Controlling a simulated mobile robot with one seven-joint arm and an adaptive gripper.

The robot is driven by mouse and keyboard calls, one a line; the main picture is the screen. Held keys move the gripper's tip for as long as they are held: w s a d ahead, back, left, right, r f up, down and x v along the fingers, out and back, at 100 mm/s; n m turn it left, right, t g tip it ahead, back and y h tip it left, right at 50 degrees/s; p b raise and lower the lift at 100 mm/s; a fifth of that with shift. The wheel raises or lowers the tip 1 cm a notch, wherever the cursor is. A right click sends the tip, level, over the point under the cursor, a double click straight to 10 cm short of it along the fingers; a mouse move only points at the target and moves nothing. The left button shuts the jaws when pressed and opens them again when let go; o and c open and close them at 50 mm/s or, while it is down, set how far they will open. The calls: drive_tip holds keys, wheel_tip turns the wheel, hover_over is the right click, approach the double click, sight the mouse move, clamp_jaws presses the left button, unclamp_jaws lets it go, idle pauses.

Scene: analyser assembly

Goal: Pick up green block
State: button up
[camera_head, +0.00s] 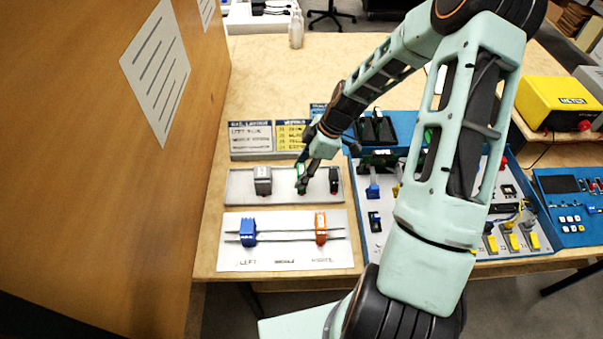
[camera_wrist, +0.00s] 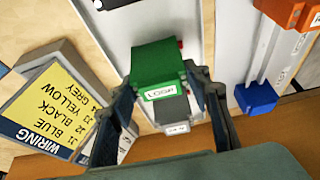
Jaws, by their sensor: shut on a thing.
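The green block (camera_wrist: 157,60) with a white label is between the two fingers of my gripper (camera_wrist: 162,78) in the wrist view. The fingers are shut on its sides. In the head view my gripper (camera_head: 302,184) points down at the middle of the grey tray (camera_head: 283,199), and the green block (camera_head: 301,172) shows only in part behind the fingers. I cannot tell whether the block touches the tray or is just above it.
A grey block (camera_head: 263,181) stands left of my gripper and a dark block (camera_head: 334,180) right of it. In front, a white board (camera_head: 282,256) bears rails with a blue block (camera_head: 248,232) and an orange block (camera_head: 321,229). Signs (camera_head: 267,138) stand behind; a blue-framed panel (camera_head: 376,245) lies right.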

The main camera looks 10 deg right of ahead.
drive_tip(key=shift+r, duration=0.5)
wheel_tip(320, 180, up, 2)
drive_tip(key=shift+s+r, duration=0.1)
drive_tip(key=shift+r, duration=0.1)
drive_tip(key=s+r, duration=0.4)
drive_tip(key=s, duration=0.3)
drive_tip(key=s+a+r+p, duration=0.1)
drive_tip(key=s+r, duration=0.4)
drive_tip(key=s, duration=0.1)
drive_tip(key=shift+s+a+r, duration=0.25)
drive_tip(key=shift+s+a, duration=0.05)
drive_tip(key=shift+s, duration=0.1)
drive_tip(key=o, duration=0.6)
drive_tip(key=shift+c, duration=0.2)
drive_tip(key=c, duration=0.5)
